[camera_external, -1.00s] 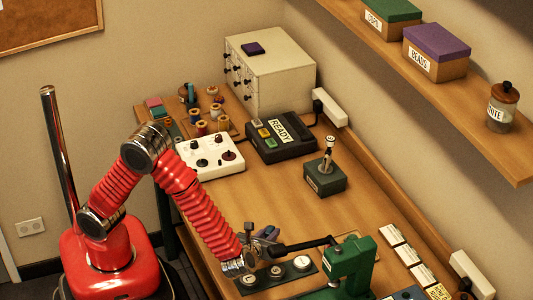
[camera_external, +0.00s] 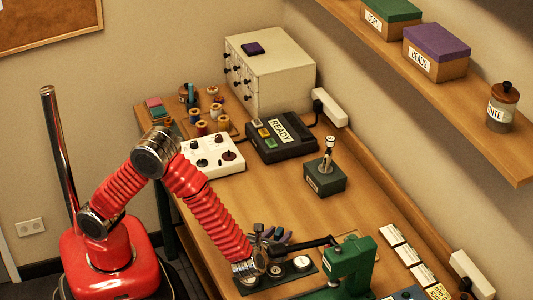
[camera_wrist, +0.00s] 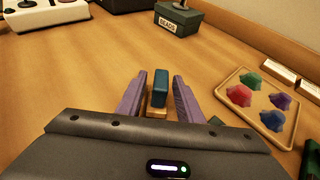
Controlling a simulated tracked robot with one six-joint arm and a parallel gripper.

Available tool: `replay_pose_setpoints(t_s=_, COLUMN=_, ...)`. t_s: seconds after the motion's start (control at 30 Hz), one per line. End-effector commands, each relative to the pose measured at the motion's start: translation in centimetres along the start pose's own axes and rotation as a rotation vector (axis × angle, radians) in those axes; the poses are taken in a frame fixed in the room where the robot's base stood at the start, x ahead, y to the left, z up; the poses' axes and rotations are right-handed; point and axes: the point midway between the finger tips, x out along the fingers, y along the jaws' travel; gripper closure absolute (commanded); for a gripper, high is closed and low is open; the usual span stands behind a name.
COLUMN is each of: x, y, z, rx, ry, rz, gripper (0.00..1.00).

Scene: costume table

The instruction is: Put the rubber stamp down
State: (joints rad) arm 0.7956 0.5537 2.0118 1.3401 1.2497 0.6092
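The rubber stamp, a teal block above a pale wooden base (camera_wrist: 160,90), is between my gripper's two purple fingers in the wrist view. It appears to stand upright on the table, though the finger and palm edges hide part of its base. My gripper (camera_wrist: 160,94) is open around it, with a narrow gap visible on each side. In the external view my gripper (camera_external: 277,234) is low over the table, left of the green press, and the stamp is a small teal patch between the fingers.
A green press (camera_external: 350,262) with a black lever stands right of my gripper. A dark strip with several round pieces (camera_external: 276,272) lies in front. A wooden tray (camera_wrist: 247,82) holds coloured pieces. A green box (camera_external: 325,178) stands farther back; the table between is clear.

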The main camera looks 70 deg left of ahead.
Motion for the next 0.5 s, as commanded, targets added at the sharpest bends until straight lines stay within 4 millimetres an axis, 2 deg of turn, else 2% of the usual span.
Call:
replay_pose_setpoints(t_s=0.33, x=-0.1, y=0.0, z=0.3, rx=-0.001, ry=0.000, rz=0.000, gripper=0.66)
replay_pose_setpoints(t_s=0.5, x=-1.7, y=-0.1, z=0.2, rx=-0.001, ry=-0.001, rz=-0.002, gripper=0.66)
